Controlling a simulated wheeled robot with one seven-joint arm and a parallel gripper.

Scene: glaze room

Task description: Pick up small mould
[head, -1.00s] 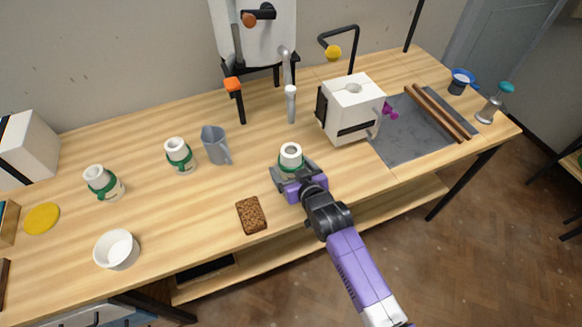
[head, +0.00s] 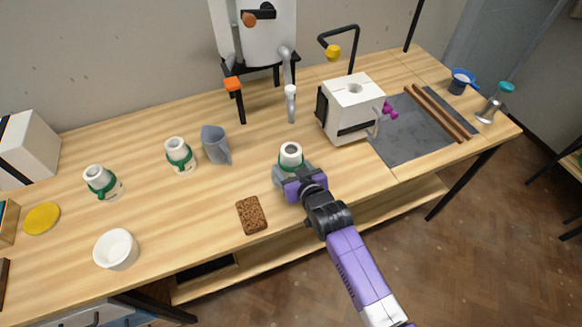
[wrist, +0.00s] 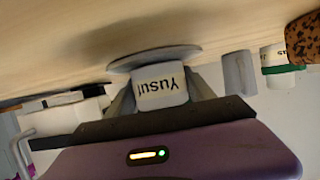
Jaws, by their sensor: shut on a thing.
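The small mould (head: 290,153) is a white round piece with a green band, upright near the front middle of the bench. My gripper (head: 293,174) reaches it from the front and is shut on it. In the wrist view, which looks upside down, the mould (wrist: 160,88) sits between my two fingers with a "Yusuf" label facing the camera. My fingers hide the mould's lower part in the head view.
A brown sponge-like block (head: 251,215) lies front left, near a white bowl (head: 116,249). A white box-shaped device (head: 352,107) stands behind right. Bare bench lies left of the gripper.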

